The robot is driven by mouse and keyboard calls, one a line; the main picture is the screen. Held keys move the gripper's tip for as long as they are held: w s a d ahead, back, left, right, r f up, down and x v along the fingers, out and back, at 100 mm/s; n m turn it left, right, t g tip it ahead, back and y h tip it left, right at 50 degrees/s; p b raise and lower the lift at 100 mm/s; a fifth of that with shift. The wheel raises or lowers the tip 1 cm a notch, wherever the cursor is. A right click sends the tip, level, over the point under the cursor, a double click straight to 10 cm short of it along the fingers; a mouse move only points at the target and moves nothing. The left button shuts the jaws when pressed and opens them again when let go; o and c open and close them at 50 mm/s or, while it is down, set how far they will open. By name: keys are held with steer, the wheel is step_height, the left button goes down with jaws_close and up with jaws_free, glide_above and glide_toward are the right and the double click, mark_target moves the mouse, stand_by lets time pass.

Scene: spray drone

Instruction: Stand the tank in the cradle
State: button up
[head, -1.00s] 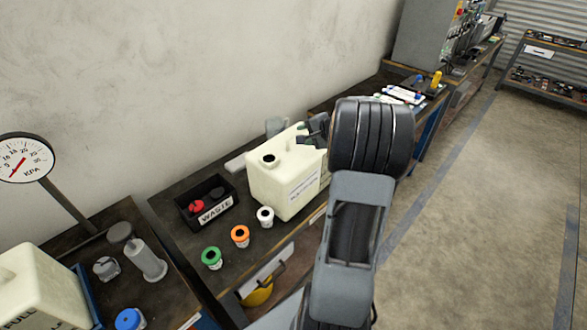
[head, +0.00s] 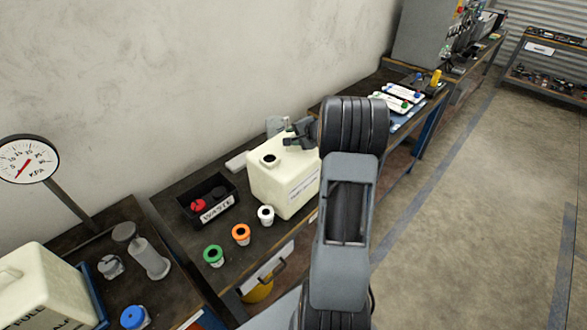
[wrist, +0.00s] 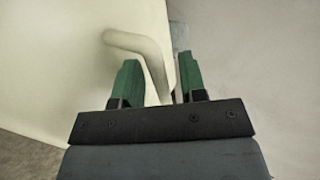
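A cream tank (head: 278,190) with a dark round opening on top and a white label stands upright on the middle bench. My gripper (head: 297,137) is at the tank's upper right, by its handle. In the wrist view, my gripper's green-padded fingers (wrist: 160,82) are apart, and the pale bent handle (wrist: 150,58) runs between or just beyond them; contact is not clear. A grey upright piece (head: 277,125) shows partly behind the tank; I cannot tell whether it belongs to the cradle.
A black WASTE bin (head: 210,198) stands left of the tank. White, orange (head: 240,234) and green caps stand in front of it. Another cream tank marked FULL (head: 40,285), a pump and a gauge (head: 28,160) are at the left. Flat white items (head: 405,95) lie on the right bench.

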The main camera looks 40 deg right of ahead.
jaws_close()
stand_by(1.1)
steer(key=shift+r, duration=0.15)
